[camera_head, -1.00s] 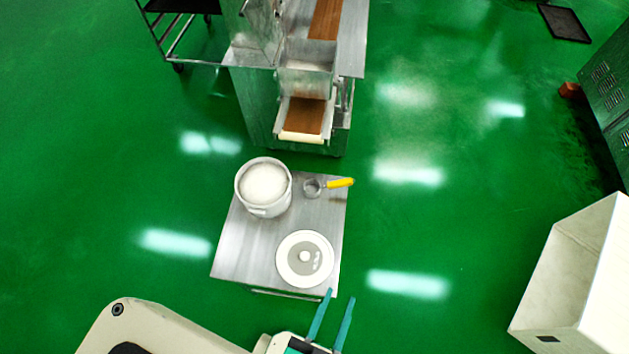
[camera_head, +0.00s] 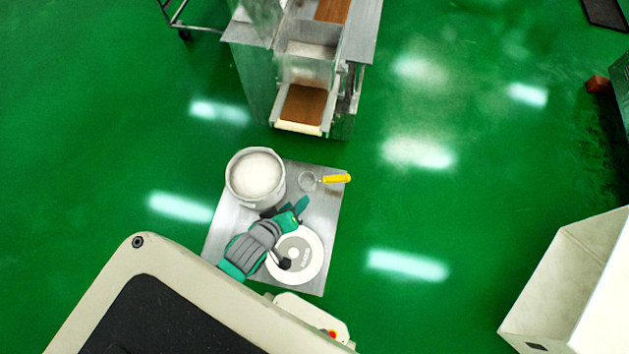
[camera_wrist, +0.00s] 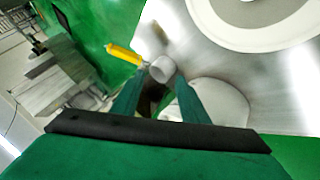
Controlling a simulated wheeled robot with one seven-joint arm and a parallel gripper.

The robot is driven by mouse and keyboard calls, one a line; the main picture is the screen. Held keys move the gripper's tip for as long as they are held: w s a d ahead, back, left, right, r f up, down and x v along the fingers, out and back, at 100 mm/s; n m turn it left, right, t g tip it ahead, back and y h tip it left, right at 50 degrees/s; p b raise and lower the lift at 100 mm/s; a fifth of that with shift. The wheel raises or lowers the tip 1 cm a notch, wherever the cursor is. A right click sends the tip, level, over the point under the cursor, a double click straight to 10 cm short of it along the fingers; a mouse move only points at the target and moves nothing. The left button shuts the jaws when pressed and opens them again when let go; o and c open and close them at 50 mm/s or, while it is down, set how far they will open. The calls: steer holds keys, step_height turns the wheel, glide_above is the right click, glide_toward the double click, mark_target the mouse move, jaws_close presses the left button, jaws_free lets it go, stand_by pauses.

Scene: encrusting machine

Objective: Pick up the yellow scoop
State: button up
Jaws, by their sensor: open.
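The yellow scoop has a yellow handle (camera_head: 336,178) and a small metal cup (camera_head: 308,181). It lies at the far right of the small steel table (camera_head: 318,220), its handle pointing right over the edge. In the wrist view the yellow handle (camera_wrist: 122,55) and metal cup (camera_wrist: 162,69) show just beyond my fingertips. My gripper (camera_head: 300,204) is open and empty, above the table and nearer to me than the scoop. Its two green fingers (camera_wrist: 158,88) stand apart in the wrist view, with a gap between them and nothing held.
A white pot (camera_head: 256,178) with pale contents stands left of the scoop.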

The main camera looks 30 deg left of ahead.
steer(key=w+a+r+n+g, duration=0.1)
steer(key=w+a+n+g, duration=0.1)
steer(key=w+n, duration=0.5)
steer(key=n+g+h, duration=0.3)
steer(key=n, duration=0.3)
glide_toward(332, 178)
steer(key=w, duration=0.1)
steer(key=shift+n, duration=0.3)
steer(key=x, duration=0.5)
steer(key=shift+f, duration=0.35)
steer(key=x, duration=0.3)
steer(key=shift+s+d+f, duration=0.25)
steer(key=shift+f, duration=0.2)
steer(key=shift+w+d+f, duration=0.15)
steer(key=shift+w+f, duration=0.05)
steer(key=shift+f, duration=0.4)
steer(key=shift+c, duration=0.6)
jaws_close()
